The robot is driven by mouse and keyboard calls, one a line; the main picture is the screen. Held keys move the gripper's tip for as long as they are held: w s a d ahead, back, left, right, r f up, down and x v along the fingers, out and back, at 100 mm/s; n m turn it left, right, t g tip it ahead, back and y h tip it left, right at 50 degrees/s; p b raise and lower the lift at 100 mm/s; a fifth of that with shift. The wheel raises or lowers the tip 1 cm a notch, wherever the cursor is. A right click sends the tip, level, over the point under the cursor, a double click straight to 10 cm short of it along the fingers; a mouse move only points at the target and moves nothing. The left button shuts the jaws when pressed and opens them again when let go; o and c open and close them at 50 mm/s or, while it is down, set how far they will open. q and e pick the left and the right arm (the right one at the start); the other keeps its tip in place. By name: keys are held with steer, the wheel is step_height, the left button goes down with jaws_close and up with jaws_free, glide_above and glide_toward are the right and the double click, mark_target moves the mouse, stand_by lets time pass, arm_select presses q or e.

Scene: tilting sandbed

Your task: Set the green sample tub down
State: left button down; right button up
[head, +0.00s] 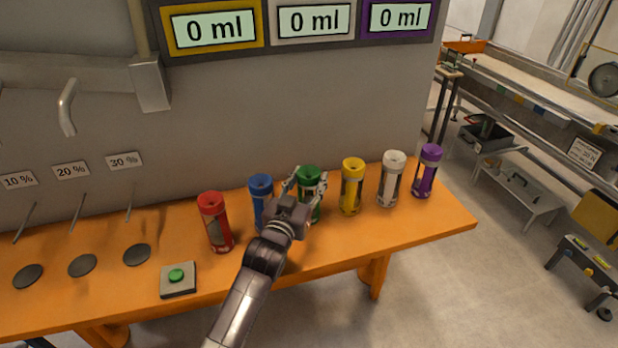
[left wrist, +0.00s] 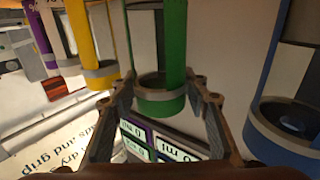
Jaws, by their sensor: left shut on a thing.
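The green sample tub (head: 311,176) is upright in the row on the orange bench (head: 420,222), between the blue tub (head: 260,186) and the yellow tub (head: 352,186). My left gripper (head: 306,187) is shut on the green tub, with a finger on each side of it. In the left wrist view the green tub (left wrist: 174,48) shows between the two fingers (left wrist: 160,104). My gripper and arm hide part of its lower body in the head view, so I cannot tell whether its base touches the bench. My right gripper is not in view.
A red tub (head: 215,222) stands to the left; a white tub (head: 391,178) and a purple tub (head: 427,171) stand to the right. A green button (head: 176,275) is on the bench's left part. Three displays (head: 311,20) read 0 ml. The bench's front strip right of my arm is clear.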

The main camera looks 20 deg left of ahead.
arm_select(q)
steer(key=shift+r, duration=0.1)
steer(key=c, duration=1.6)
jaws_free()
steer(key=o, duration=0.5)
steer(key=shift+s, duration=0.1)
steer(key=shift+s, duration=0.3)
steer(key=s+b, duration=0.2)
steer(key=s, duration=0.9)
steer(key=shift+s+a, duration=0.15)
steer(key=shift+a, duration=0.05)
